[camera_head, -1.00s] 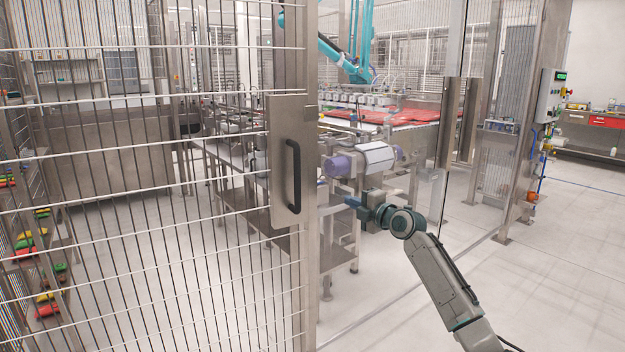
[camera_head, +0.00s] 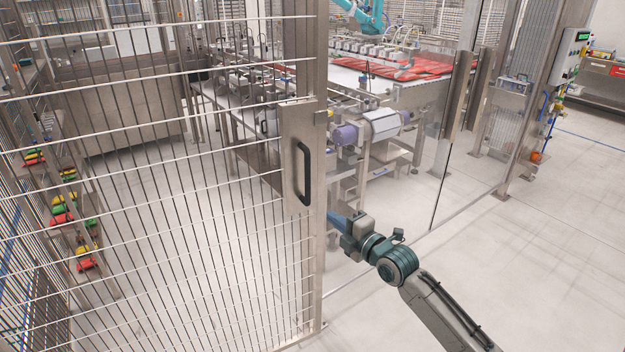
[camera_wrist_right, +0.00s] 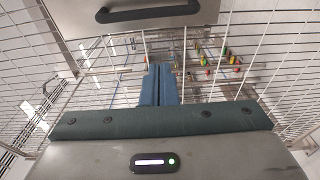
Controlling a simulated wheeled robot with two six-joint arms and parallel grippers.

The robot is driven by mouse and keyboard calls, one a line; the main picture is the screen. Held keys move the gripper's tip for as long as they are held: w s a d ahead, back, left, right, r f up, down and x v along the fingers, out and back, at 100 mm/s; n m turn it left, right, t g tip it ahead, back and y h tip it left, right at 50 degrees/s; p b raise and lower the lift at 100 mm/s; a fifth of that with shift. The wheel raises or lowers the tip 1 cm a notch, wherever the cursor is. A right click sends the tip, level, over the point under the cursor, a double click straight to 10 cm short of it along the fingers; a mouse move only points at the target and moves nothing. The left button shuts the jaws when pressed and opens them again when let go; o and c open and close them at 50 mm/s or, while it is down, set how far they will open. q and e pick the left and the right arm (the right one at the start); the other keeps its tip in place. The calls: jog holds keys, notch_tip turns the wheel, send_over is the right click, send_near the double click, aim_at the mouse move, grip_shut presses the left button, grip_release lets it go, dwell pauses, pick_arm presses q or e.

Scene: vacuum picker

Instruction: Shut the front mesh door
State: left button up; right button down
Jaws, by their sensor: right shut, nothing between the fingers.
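The front mesh door (camera_head: 170,255) fills the left of the head view, with its steel edge post (camera_head: 318,270) standing upright. A black handle (camera_head: 303,172) sits on a steel plate on this edge; the handle also shows at the top of the right wrist view (camera_wrist_right: 148,12). A gap lies between the door edge and the steel posts to the right. My right gripper (camera_head: 336,220) is shut and empty, just right of the door edge below the handle. Its blue fingers (camera_wrist_right: 160,82) point at the mesh below the plate; contact is unclear. My left gripper is not visible.
A shelf with coloured packs (camera_head: 65,205) stands at the left. A control box (camera_head: 571,55) is at the right. Floor at the lower right is clear.

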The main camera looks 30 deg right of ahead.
jog(key=d+p+x, duration=0.2)
jog(key=p+x, duration=0.1)
jog(key=x, duration=0.9)
jog(key=shift+w+d, duration=0.3)
jog(key=shift+w, duration=0.35)
